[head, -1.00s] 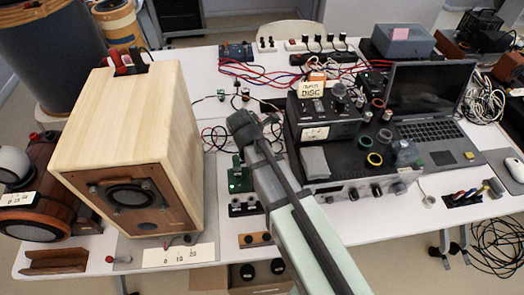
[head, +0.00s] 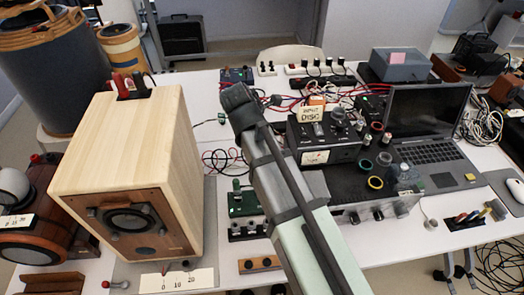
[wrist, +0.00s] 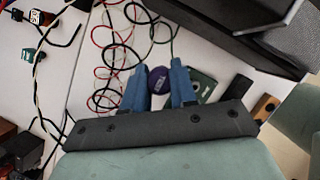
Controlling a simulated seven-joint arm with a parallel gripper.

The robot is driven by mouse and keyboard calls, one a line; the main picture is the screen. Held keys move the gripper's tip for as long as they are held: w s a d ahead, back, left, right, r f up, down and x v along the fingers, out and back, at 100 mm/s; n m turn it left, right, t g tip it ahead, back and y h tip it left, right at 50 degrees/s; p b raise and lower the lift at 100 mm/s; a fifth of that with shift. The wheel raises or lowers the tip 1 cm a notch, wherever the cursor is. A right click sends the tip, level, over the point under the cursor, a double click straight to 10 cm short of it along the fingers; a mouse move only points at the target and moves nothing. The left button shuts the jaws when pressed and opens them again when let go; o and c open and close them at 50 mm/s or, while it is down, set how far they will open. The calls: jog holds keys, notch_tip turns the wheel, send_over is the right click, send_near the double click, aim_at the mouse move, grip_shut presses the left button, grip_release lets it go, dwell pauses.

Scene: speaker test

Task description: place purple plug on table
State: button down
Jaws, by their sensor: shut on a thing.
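The purple plug (wrist: 158,80) shows in the wrist view as a round purple end with pale lettering, between the two blue fingers of my gripper (wrist: 159,84). My gripper is shut on it. In the head view my gripper (head: 238,97) is over the table, between the wooden speaker and the black test gear; its fingers and the plug are hidden there. The white table (head: 100,268) lies below. I cannot tell how high the plug is above it.
The wooden speaker (head: 135,155) stands left. Black test gear (head: 330,140) and a laptop (head: 428,120) stand right. A green board (head: 245,203) lies beside my arm. Red and black cables (wrist: 115,50) lie loosely near the gripper; white table shows between them.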

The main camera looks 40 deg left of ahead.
jog(key=shift+r, duration=0.8)
jog(key=shift+w+a+r, duration=0.15)
jog(key=shift+r, duration=0.05)
jog(key=w+a+f, duration=0.4)
jog(key=w+a, duration=0.4)
jog(key=w, duration=0.5)
jog(key=w+a+f, duration=0.4)
jog(key=w+a, duration=0.4)
jog(key=w, duration=0.5)
jog(key=shift+s+d+f, duration=0.15)
jog(key=shift+f, duration=2.2)
jog(key=shift+s+d+f, duration=0.1)
jog(key=shift+d+f, duration=0.05)
jog(key=shift+f, duration=2.2)
jog(key=shift+f, duration=0.1)
jog(key=c, duration=0.9)
grip_release()
jog(key=v, duration=1.2)
